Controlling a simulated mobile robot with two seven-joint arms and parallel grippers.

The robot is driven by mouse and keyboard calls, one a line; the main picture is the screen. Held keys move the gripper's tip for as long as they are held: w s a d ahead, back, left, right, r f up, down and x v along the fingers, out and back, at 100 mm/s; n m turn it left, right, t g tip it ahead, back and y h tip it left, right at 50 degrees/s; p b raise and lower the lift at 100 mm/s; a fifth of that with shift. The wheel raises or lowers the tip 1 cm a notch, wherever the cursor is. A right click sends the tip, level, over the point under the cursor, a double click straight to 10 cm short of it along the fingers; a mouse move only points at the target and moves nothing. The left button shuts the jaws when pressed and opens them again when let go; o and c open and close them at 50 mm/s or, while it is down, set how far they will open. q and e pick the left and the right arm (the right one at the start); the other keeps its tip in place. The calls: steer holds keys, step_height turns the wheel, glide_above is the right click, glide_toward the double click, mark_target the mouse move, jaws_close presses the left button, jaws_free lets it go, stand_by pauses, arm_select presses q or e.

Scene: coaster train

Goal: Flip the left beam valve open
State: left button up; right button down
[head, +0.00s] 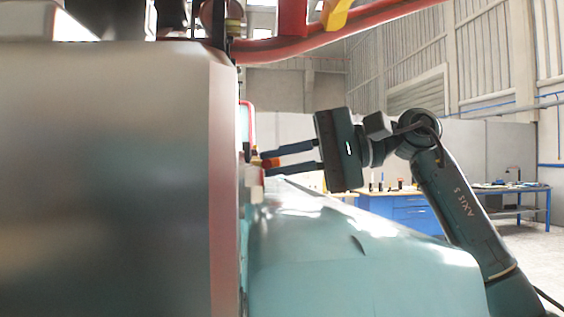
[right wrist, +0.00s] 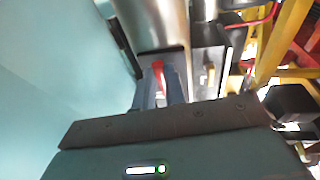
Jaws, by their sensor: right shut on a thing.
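A small red-orange valve handle (head: 271,162) sticks out past the right edge of a large metal panel in the head view. In the right wrist view it shows as a red lever (right wrist: 158,74) between the fingers. My right gripper (head: 264,163) reaches in from the right and is shut on this handle, with one finger above and one below it in the head view. The fingers also show in the right wrist view (right wrist: 160,90). The valve body is mostly hidden behind the panel, so I cannot tell the valve's position. My left gripper is not in view.
The large metal panel (head: 110,180) fills the left of the head view, close to the camera. A red tube (head: 330,38) runs across the top. A teal curved body (head: 340,260) lies below my right gripper. Blue workbenches (head: 410,212) stand far back.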

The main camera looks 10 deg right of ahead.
steer(key=c, duration=1.5)
jaws_free()
steer(key=shift+o, duration=0.2)
steer(key=shift+d, duration=0.1)
steer(key=v, duration=1.3)
steer(key=shift+b, duration=0.45)
steer(key=shift+r, duration=0.1)
steer(key=shift+w, duration=0.1)
